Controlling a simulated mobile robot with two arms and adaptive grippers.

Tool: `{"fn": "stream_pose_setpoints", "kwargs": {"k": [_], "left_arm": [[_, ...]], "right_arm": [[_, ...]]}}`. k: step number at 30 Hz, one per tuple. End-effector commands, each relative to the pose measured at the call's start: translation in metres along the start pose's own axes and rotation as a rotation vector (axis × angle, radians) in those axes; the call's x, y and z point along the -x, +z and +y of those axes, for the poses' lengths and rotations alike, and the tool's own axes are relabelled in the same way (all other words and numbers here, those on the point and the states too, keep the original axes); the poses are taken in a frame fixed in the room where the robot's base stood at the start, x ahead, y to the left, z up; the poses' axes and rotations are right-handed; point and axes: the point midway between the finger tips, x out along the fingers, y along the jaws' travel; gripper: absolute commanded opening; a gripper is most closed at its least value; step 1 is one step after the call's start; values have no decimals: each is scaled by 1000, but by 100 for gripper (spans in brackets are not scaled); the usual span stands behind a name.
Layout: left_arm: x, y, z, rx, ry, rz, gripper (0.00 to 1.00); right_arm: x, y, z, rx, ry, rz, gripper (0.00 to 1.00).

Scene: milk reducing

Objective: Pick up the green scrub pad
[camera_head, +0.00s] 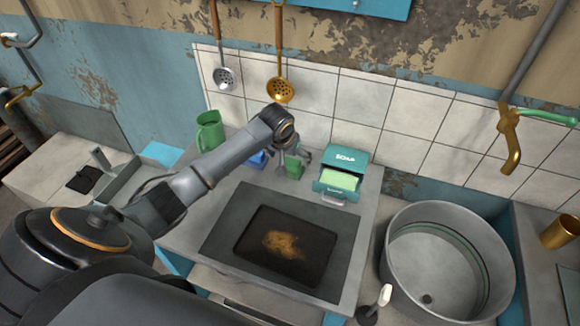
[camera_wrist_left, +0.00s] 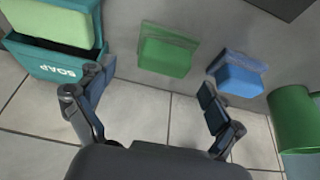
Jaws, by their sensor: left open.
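The green scrub pad (camera_wrist_left: 165,53) lies on the grey counter in the left wrist view, between the soap box and a blue pad (camera_wrist_left: 238,74). In the head view the green pad (camera_head: 293,166) shows small beside my left gripper (camera_head: 293,158), partly covered by it. My left gripper (camera_wrist_left: 158,82) is open and empty, its two fingers spread apart. In the wrist view the green pad appears just beyond the gap between the fingertips. I cannot tell the exact distance. My right gripper is not in view.
A teal soap box (camera_head: 345,160) with a light green block stands right of the pads. A green mug (camera_head: 210,131) stands to the left. The tiled wall (camera_head: 308,90) with hanging ladles rises behind. A dark tray (camera_head: 283,246) lies in front, and a round metal basin (camera_head: 490,262) is at right.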

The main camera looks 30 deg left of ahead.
Motion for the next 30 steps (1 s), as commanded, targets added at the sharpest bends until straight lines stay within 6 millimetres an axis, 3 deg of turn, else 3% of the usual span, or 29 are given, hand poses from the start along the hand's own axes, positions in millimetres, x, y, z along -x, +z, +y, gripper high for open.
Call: {"fn": "stream_pose_setpoints", "kwargs": {"k": [3, 9, 19, 27, 28, 30], "left_arm": [[-14, -2, -4, 1, -2, -5, 92], [-39, -2, -5, -1, -1, -3, 92], [-46, -2, -5, -2, -1, -1, 92], [-46, -2, -6, -1, -1, -1, 39], [-46, -2, -6, -1, -1, -1, 35], [-46, -2, -6, -1, -1, -1, 34]], "right_arm": [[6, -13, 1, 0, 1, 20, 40], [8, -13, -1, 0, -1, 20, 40], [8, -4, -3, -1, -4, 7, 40], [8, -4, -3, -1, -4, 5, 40], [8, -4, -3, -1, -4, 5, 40], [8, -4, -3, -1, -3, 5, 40]]}}
